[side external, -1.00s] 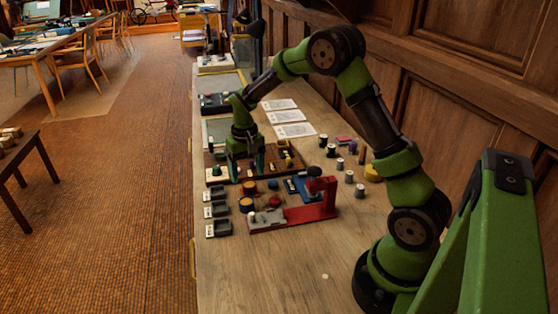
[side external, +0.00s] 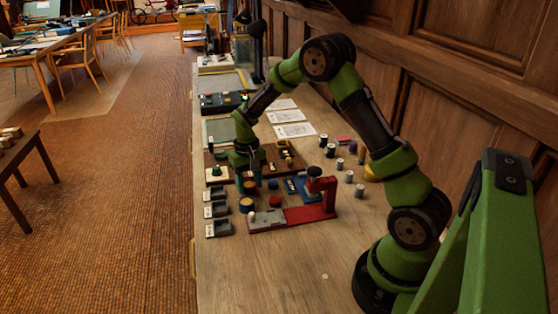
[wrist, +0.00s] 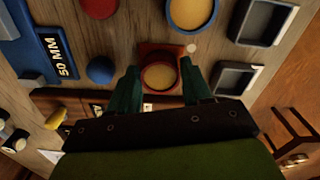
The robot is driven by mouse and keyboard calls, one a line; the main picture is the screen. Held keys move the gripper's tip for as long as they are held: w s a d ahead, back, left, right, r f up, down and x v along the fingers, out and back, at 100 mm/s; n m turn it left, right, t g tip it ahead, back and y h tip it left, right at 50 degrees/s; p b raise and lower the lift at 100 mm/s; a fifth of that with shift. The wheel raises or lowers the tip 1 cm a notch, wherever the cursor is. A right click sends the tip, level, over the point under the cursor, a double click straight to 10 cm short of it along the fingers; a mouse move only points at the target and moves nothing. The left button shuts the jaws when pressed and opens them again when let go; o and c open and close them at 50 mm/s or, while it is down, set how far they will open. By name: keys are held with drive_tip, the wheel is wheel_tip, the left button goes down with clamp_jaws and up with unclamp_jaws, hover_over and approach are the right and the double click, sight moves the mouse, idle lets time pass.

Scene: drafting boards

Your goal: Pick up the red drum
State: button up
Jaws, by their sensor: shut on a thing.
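The red drum (wrist: 159,76), with a yellowish round top, sits between the two dark green fingers of my gripper (wrist: 160,86) in the wrist view. The fingers stand on either side of it, shut on it. In the side external view my gripper (side external: 248,180) reaches down over the bench, and the red drum (side external: 250,187) shows low at the fingers, partly hidden. I cannot tell whether it is clear of the surface under it.
A blue drum with a yellow top (side external: 246,204) stands close in front. A blue ball (side external: 273,185) and a red vise-like stand (side external: 315,205) are to the right. Grey trays (side external: 217,211) line the left edge. Several spools (side external: 349,176) stand further right.

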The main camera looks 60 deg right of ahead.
sight(248, 185)
drive_tip(key=shift+r, duration=0.1)
wheel_tip(248, 185, up, 10)
drive_tip(key=s+a+f, duration=0.1)
drive_tip(key=s+a, duration=0.1)
drive_tip(key=s, duration=0.2)
drive_tip(key=s+a+f, duration=0.1)
drive_tip(key=s+a, duration=0.1)
drive_tip(key=s, duration=0.2)
drive_tip(key=s+a+f, duration=0.1)
drive_tip(key=s+a, duration=0.1)
drive_tip(key=s, duration=0.2)
drive_tip(key=shift+s+a+f, duration=0.15)
drive_tip(key=shift+a+f, duration=0.05)
drive_tip(key=shift+f, duration=2.15)
drive_tip(key=shift+f, duration=0.65)
